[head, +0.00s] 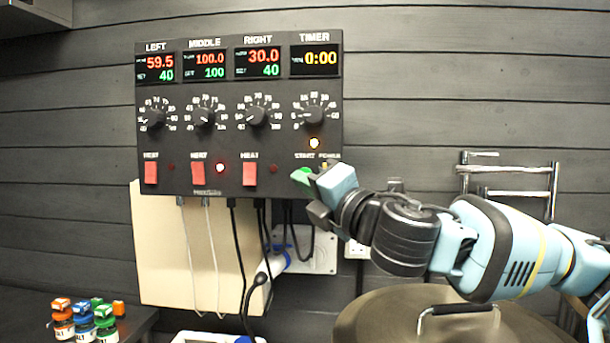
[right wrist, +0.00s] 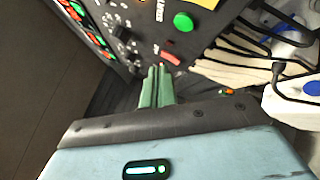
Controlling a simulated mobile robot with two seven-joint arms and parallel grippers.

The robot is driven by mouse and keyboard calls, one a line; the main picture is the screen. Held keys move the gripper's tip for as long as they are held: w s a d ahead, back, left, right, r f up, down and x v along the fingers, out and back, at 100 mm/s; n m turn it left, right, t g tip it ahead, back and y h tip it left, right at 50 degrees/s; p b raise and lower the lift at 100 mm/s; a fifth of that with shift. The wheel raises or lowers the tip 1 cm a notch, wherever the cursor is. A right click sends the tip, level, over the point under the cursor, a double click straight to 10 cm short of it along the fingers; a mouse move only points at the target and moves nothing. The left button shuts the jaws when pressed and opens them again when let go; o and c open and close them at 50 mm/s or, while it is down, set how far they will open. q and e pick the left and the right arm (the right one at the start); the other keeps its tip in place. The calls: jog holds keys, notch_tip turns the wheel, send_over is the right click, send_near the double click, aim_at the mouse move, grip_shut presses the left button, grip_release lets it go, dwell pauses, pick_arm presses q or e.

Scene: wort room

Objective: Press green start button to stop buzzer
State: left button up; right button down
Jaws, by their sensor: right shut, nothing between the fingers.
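The green start button (head: 301,176) is at the lower right of the black control panel (head: 225,180), under the START label. My right gripper (head: 318,200) is shut and empty, close to the panel's lower right corner and partly in front of it. In the right wrist view the button (right wrist: 183,22) appears beyond and to the right of the shut fingertips (right wrist: 158,70). A gap shows between them there; I see no contact. The timer display (head: 316,60) reads 0:00, and an amber lamp (head: 314,143) below its knob is lit. My left gripper is not in view.
Red heat switches (head: 198,173) and knobs (head: 257,116) sit left of the button. Cables (head: 240,240) hang below the panel, near sockets (head: 318,262). A lidded kettle (head: 390,310) is below my right arm. Small labelled bottles (head: 82,325) stand at the lower left.

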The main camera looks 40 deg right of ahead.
jog(key=shift+w+d, duration=0.75)
jog(key=shift+d, duration=0.2)
jog(key=shift+w+d, duration=0.75)
jog(key=shift+d, duration=0.15)
jog(key=shift+w+d, duration=0.1)
dwell(0.7)
jog(key=shift+w+d, duration=0.15)
jog(key=shift+d, duration=0.1)
jog(key=shift+w+d+b, duration=0.25)
jog(key=shift+b, duration=0.05)
dwell(0.8)
jog(key=shift+s+a, duration=0.1)
dwell(0.3)
jog(key=shift+s+a, duration=0.4)
jog(key=shift+a, duration=0.1)
jog(key=s+a, duration=0.1)
jog(key=a, duration=0.1)
jog(key=s+a+p, duration=0.1)
jog(key=s+a, duration=0.1)
dwell(0.6)
